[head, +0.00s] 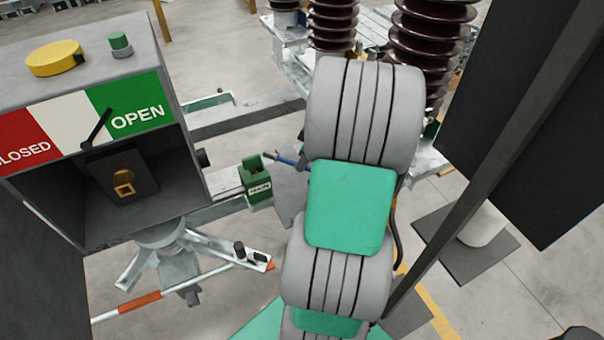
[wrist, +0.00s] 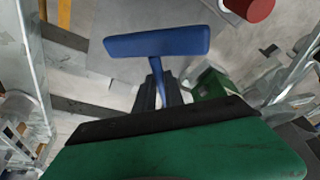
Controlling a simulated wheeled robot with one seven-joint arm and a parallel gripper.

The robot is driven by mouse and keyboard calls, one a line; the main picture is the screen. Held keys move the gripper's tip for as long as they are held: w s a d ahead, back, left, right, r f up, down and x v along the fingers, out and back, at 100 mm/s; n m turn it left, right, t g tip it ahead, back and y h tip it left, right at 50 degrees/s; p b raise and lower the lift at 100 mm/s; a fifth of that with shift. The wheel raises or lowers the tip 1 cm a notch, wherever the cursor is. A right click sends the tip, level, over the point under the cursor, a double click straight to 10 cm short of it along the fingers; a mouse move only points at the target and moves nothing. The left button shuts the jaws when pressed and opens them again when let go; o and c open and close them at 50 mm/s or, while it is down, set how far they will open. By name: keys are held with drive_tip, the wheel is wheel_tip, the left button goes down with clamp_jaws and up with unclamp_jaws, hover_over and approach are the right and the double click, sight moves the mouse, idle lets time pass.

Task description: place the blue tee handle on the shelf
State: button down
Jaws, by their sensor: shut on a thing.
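The blue tee handle (wrist: 157,43) is in front of my gripper (wrist: 158,92) in the wrist view, its crossbar lying across the picture. My gripper's dark fingers are shut on its stem. In the head view only a small part of the blue handle (head: 284,160) shows left of my arm, beside a green block with a white label (head: 255,180). My arm hides most of the gripper there. I cannot tell for sure which surface is the shelf; the flat top of the grey box (head: 95,65) is at the upper left.
A yellow disc (head: 54,58) and a green-capped knob (head: 120,44) stand on the box. Its front reads CLOSED and OPEN, above a recess with a brass fitting (head: 124,184). Brown ribbed insulators (head: 430,40) stand behind my arm.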

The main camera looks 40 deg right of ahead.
drive_tip(key=shift+f, duration=3.15)
drive_tip(key=c, duration=1.4)
unclamp_jaws()
drive_tip(key=shift+c, duration=0.2)
drive_tip(key=v, duration=1.2)
drive_tip(key=shift+b, duration=0.3)
drive_tip(key=w+a+r+m, duration=0.1)
drive_tip(key=w+a+r, duration=0.1)
drive_tip(key=a, duration=0.7)
drive_tip(key=w+a+r+m, duration=0.1)
drive_tip(key=a, duration=0.8)
drive_tip(key=s+a+m+h, duration=0.1)
drive_tip(key=s+a+m, duration=0.2)
drive_tip(key=a, duration=0.8)
drive_tip(key=shift+s+a+h, duration=0.15)
drive_tip(key=shift+s+h, duration=0.15)
drive_tip(key=shift+s, duration=0.85)
